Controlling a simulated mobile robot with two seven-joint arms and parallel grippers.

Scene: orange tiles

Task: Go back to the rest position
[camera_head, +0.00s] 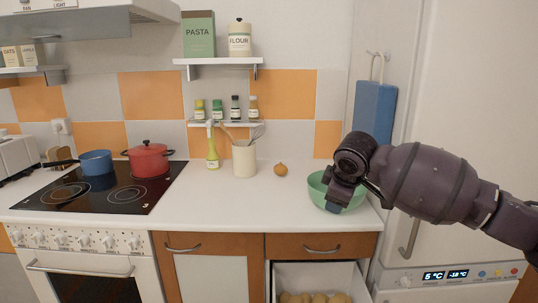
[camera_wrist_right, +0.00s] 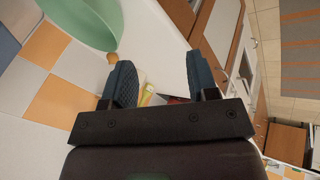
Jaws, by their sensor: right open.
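My right gripper (camera_head: 334,206) points down at the right end of the counter, in front of the green bowl (camera_head: 317,186) and hiding part of it. In the right wrist view the two blue fingers of the gripper (camera_wrist_right: 160,82) are spread apart with nothing held between them. The green bowl (camera_wrist_right: 88,22) shows there at the upper left, apart from the fingers. My left gripper is not in view.
An open drawer (camera_head: 318,278) with several round brownish items is below the counter. An onion (camera_head: 280,169) and a utensil crock (camera_head: 244,160) stand on the counter (camera_head: 230,205). A stove with a red pot (camera_head: 148,160) is left; a fridge (camera_head: 455,100) is right.

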